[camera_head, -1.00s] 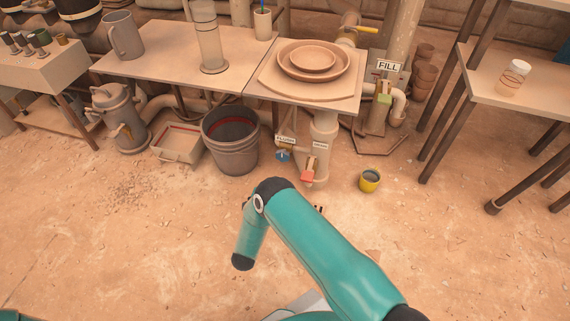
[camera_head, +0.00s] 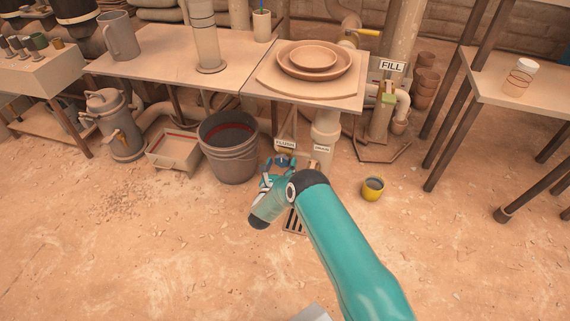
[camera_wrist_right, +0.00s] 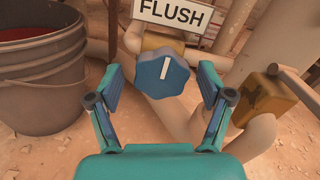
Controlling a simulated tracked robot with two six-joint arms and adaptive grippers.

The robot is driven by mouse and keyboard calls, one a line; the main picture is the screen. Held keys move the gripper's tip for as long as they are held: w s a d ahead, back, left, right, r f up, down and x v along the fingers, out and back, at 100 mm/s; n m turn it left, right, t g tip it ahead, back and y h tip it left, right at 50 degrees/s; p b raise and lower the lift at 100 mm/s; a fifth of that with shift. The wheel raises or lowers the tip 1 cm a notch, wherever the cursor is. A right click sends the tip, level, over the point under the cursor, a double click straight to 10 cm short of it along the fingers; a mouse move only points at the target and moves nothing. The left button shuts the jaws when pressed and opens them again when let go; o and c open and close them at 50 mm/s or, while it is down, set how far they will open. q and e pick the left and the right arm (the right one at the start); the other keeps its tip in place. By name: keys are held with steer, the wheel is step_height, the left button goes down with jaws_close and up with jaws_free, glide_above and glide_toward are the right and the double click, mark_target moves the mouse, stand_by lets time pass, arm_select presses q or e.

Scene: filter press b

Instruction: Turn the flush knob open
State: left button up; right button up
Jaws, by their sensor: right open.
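The blue flush knob (camera_wrist_right: 162,74) is a lobed dial with a white line across its face, in the middle of the right wrist view. In the head view my right gripper (camera_head: 275,168) is at the FLUSH sign (camera_head: 285,144), and the arm partly covers the valve area. My left gripper is not in view.
A grey bucket (camera_head: 228,150) stands just left of the knob. A second valve (camera_wrist_right: 265,100) on a pipe is close on the right. A yellow cup (camera_head: 372,189) stands on the floor, near a floor grate (camera_head: 294,221). A table (camera_head: 300,98) with plates overhangs the pipes.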

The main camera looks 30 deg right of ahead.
steer(key=shift+w+d, duration=0.3)
steer(key=shift+d, duration=0.05)
steer(key=shift+c, duration=0.2)
